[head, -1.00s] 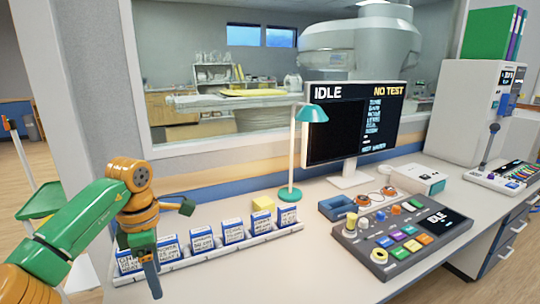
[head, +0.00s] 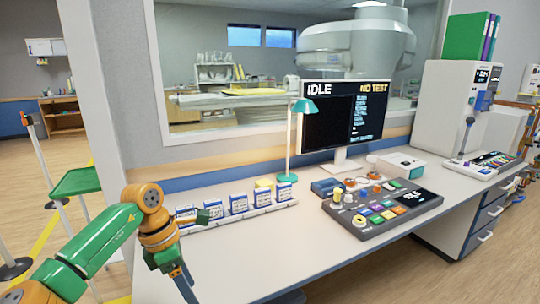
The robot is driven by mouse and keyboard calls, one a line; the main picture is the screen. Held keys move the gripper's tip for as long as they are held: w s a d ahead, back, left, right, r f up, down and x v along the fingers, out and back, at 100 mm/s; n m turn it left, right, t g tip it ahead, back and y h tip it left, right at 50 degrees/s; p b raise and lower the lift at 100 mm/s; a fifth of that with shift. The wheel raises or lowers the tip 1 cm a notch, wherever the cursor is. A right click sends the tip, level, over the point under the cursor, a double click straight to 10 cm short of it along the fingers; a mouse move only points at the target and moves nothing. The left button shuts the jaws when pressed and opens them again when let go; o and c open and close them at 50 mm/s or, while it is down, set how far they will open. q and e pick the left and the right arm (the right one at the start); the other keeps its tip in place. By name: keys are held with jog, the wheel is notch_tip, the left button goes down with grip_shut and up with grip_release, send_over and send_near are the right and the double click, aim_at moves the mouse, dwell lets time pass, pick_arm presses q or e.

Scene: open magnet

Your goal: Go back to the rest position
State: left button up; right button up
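My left arm comes in from the lower left, green and orange. My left gripper (head: 192,248) hangs at the near left edge of the desk with its dark fingers spread apart and nothing between them. One finger points down and the other points right, in front of the row of blue-and-white boxes (head: 239,203). The boxes stand in a white rack (head: 262,211), and the arm hides its left end. My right gripper is not in view.
The white desk (head: 290,252) has clear room in front of the rack. A control console (head: 384,215), a monitor (head: 344,118) and a teal lamp (head: 296,140) stand on it. A green tray stand (head: 76,182) is on the floor at left.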

pick_arm(q)
jog(key=d+f+n+t+h, duration=0.1)
jog(key=d+f+n+h, duration=0.15)
jog(key=d, duration=0.25)
jog(key=d+f+n+h+p, duration=0.1)
jog(key=d+f+n+h, duration=0.15)
jog(key=d+h, duration=0.2)
jog(key=d+f+n+t+h, duration=0.1)
jog(key=d+f+n+h, duration=0.15)
jog(key=d, duration=0.35)
jog(key=w+a+f+n+t+y+p, duration=0.1)
jog(key=w+a+f+n+t, duration=0.15)
jog(key=f+n+t, duration=1.1)
jog(key=s+a+f+n+g+y, duration=0.4)
jog(key=s+a+f+n+y, duration=0.15)
jog(key=s+f+n, duration=0.3)
jog(key=s+a+f+n+g+y, duration=0.3)
jog(key=s+a+f+n+y, duration=0.1)
jog(key=s+a+f+n, duration=0.45)
jog(key=s+f+n+g+y, duration=0.1)
jog(key=s+f+n+g, duration=0.2)
jog(key=s, duration=0.9)
jog(key=s+a+f+n+g+p, duration=0.1)
jog(key=s+n+g, duration=0.3)
jog(key=s, duration=0.8)
jog(key=shift+a+f+n+y, duration=0.25)
jog(key=shift+f+n+y, duration=0.25)
jog(key=shift+f, duration=0.4)
